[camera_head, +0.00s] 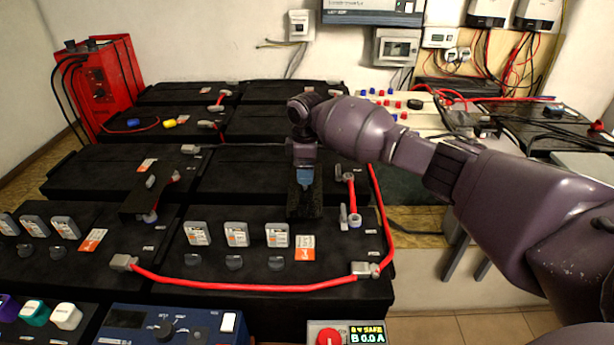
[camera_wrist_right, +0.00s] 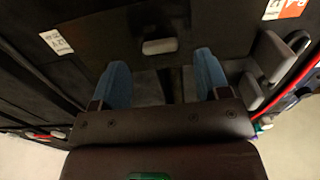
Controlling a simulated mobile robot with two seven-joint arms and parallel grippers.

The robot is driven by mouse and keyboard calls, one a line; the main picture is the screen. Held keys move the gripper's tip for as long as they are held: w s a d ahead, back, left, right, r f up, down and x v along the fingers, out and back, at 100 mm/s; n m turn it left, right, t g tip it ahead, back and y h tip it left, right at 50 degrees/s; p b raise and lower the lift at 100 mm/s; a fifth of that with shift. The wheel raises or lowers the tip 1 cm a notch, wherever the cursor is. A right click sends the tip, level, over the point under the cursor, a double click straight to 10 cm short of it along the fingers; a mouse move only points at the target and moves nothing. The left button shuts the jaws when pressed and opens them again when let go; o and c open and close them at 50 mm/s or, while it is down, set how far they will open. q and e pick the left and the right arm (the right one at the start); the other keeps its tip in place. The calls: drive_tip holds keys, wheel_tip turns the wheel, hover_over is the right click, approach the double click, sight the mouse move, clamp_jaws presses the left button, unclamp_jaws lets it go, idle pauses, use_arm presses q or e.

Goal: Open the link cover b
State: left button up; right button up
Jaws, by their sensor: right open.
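My right gripper (camera_head: 305,178) points down over the middle of the black battery bank, its blue fingertips at a dark upright panel (camera_head: 304,204), which looks like a link cover. Beside that panel, to its right, a short red link (camera_head: 351,200) with grey ends lies uncovered. Another black cover (camera_head: 138,203) lies across a second red link on the left battery. No letter is readable on either cover. In the right wrist view the blue fingers (camera_wrist_right: 165,82) stand apart, with dark surfaces between and beyond them; I cannot tell whether they touch the cover. My left gripper is out of view.
A long red cable (camera_head: 250,287) runs along the front of the batteries and up the right side. Several grey switches (camera_head: 236,234) stand in front of the panel. A red box (camera_head: 105,80) stands at the back left; a blue instrument (camera_head: 175,325) is at the front.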

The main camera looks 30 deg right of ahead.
wheel_tip(320, 180, up, 7)
drive_tip(key=p, duration=0.1)
drive_tip(key=shift+r, duration=0.15)
idle(0.6)
